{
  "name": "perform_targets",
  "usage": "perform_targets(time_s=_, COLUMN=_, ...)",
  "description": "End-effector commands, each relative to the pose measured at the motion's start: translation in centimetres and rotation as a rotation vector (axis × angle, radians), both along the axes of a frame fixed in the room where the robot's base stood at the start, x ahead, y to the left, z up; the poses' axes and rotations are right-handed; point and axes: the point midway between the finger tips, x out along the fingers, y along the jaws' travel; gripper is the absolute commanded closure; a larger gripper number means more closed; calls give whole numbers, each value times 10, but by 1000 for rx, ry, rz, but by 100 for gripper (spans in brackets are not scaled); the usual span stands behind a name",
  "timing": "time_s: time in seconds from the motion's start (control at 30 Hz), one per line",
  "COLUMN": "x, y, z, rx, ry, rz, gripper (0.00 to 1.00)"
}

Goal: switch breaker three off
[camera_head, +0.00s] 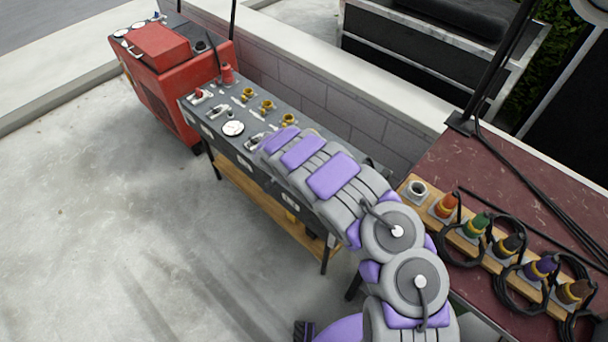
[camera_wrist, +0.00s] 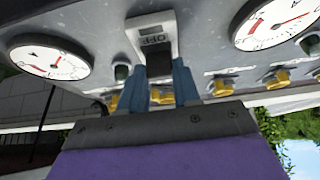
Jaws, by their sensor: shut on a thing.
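A breaker switch (camera_wrist: 142,30) shows at the top middle of the wrist view, a light metal plate with a black lever (camera_wrist: 158,66) below an OFF marking. My gripper (camera_wrist: 160,82) has its two blue-grey fingers on either side of this lever and is shut on it. No breaker number is readable. In the head view the long grey control panel (camera_head: 232,128) carries several switches and yellow knobs; my arm reaches over its near end and hides the gripper and the held lever.
Round gauges flank the switch, one left (camera_wrist: 48,58) and one right (camera_wrist: 275,22). Yellow connectors (camera_wrist: 222,88) line the panel. A red generator (camera_head: 160,75) stands beyond the panel. A dark red table (camera_head: 500,190) with coloured plugs and cables lies right. Concrete floor at left is clear.

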Motion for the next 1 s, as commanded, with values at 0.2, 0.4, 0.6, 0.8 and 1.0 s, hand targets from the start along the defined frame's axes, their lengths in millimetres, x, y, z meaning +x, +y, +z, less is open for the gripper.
perform_targets(time_s=0.2, x=-9, y=8, z=-6, rx=-93, ry=-119, rz=6, gripper=99)
perform_targets(time_s=0.4, x=-13, y=13, z=-9, rx=-165, ry=-218, rz=4, gripper=99)
perform_targets(time_s=0.6, x=-16, y=14, z=-12, rx=-222, ry=-289, rz=2, gripper=99)
perform_targets(time_s=0.8, x=-18, y=16, z=-14, rx=-256, ry=-332, rz=3, gripper=99)
perform_targets(time_s=1.0, x=-18, y=16, z=-13, rx=-272, ry=-355, rz=2, gripper=99)
